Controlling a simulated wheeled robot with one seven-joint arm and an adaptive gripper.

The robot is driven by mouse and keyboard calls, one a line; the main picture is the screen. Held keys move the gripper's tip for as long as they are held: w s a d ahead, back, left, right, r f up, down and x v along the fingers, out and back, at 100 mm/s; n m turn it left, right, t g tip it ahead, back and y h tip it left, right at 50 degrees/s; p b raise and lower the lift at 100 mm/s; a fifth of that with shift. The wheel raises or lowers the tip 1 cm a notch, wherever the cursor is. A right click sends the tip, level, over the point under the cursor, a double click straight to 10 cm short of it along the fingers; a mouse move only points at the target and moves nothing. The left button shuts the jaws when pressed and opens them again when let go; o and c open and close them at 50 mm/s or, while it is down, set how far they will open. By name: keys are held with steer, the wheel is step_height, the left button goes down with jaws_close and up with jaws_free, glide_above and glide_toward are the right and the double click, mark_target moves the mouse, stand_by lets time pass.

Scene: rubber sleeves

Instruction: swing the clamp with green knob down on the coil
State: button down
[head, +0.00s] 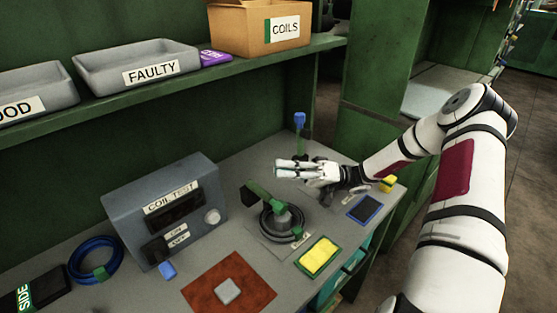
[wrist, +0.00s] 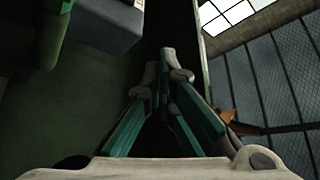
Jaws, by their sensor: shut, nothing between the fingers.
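A dark ring-shaped coil (head: 268,222) lies around a grey hub on a plate on the bench in the head view. A green piece (head: 262,192), which looks like the green-knob clamp, slants above the coil's far left side; its exact angle is hard to tell. My gripper (head: 280,169) is shut and empty, reaching in from the right. It is above and behind the coil, and I see no clear contact with the clamp. In the wrist view my gripper (wrist: 166,60) has its fingers close together, with nothing between them.
A blue-topped post (head: 299,120) stands just behind my gripper. The COIL TEST box (head: 165,210) is to the left. A yellow pad (head: 320,257) and a blue-edged dark pad (head: 365,208) lie at the bench's front right. A shelf (head: 240,62) with trays runs above.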

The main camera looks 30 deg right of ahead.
steer(key=shift+s+d+f, duration=0.2)
steer(key=shift+s+f, duration=0.35)
steer(key=shift+f, duration=0.2)
steer(key=shift+f, duration=0.1)
step_height(320, 180, up, 10)
stand_by(0.6)
stand_by(0.4)
